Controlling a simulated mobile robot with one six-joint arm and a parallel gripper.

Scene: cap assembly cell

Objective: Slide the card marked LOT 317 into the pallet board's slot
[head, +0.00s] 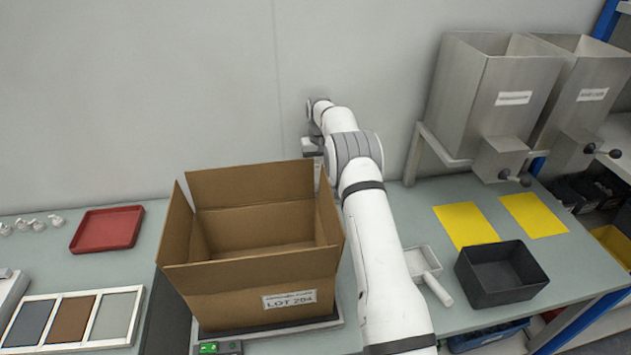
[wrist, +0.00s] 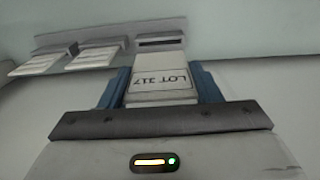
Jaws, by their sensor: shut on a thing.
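My gripper (wrist: 161,82) is shut on the white card marked LOT 317 (wrist: 162,82), between its two blue fingers in the wrist view. The card's print reads upside down there. Its far end points at a dark slot (wrist: 160,41) in a grey holder and looks close to it. I cannot tell whether the edge touches or has entered. The grey board (wrist: 85,38) runs along the top left behind the slot. In the head view the card and the slot are hidden behind my arm and the carton, and the gripper's fingers cannot be made out.
An open carton marked LOT 204 (head: 250,277) stands just left of my arm. White cards (wrist: 98,54) sit in holders left of the slot. A black bin (head: 500,288), a white scoop (head: 424,262) and steel hoppers (head: 490,95) are on the right. A red tray (head: 107,229) lies left.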

